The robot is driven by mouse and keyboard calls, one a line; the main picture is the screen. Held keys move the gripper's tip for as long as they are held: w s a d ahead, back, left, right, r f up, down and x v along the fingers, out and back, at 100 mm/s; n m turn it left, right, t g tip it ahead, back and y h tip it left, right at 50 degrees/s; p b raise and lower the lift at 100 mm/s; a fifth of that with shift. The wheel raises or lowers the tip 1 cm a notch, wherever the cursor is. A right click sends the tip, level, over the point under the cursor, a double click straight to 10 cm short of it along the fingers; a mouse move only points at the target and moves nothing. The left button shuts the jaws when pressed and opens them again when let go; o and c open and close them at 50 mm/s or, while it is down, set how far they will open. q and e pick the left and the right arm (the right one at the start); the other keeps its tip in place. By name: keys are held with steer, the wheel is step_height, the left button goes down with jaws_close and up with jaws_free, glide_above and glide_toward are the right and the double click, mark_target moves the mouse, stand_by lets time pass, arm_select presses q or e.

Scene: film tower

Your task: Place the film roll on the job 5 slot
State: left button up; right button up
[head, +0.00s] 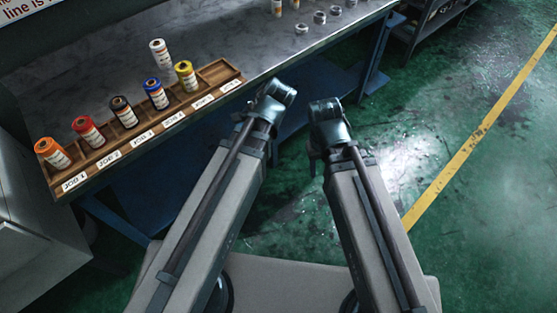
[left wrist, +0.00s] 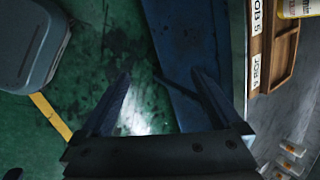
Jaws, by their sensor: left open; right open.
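A wooden rack (head: 215,72) stands along the front of the table, with job labels on its edge. A white film roll (head: 160,53) stands upright on the table behind the rack. Orange (head: 50,153), red (head: 87,131), black (head: 123,111), blue (head: 155,94) and yellow (head: 185,76) rolls stand in the rack. The yellow one is in line with the job 5 label (left wrist: 257,17); the slot by the job 6 label (left wrist: 255,70) is empty. My left gripper (left wrist: 161,73) is open and empty, off the table's front edge. My right gripper (head: 326,106) is open beside it, holding nothing visible.
The dark table (head: 110,60) has clear surface around the white roll. Several small grey round parts (head: 319,17) and labelled rolls (head: 277,6) sit at its far end. Blue table legs (head: 377,52) stand below the edge. A grey cabinet (head: 35,245) is at lower left.

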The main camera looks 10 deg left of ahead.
arm_select(q)
steer(key=s+d+f+n+g+h, duration=0.2)
steer(key=s+d+n, duration=0.4)
steer(key=s+d, duration=0.3)
steer(key=shift+s+d+f+g+h, duration=0.2)
steer(key=shift+d+g+h, duration=0.25)
steer(key=shift+h, duration=0.35)
steer(key=shift+r, duration=0.15)
step_height(320, 180, up, 7)
steer(key=p, duration=0.7)
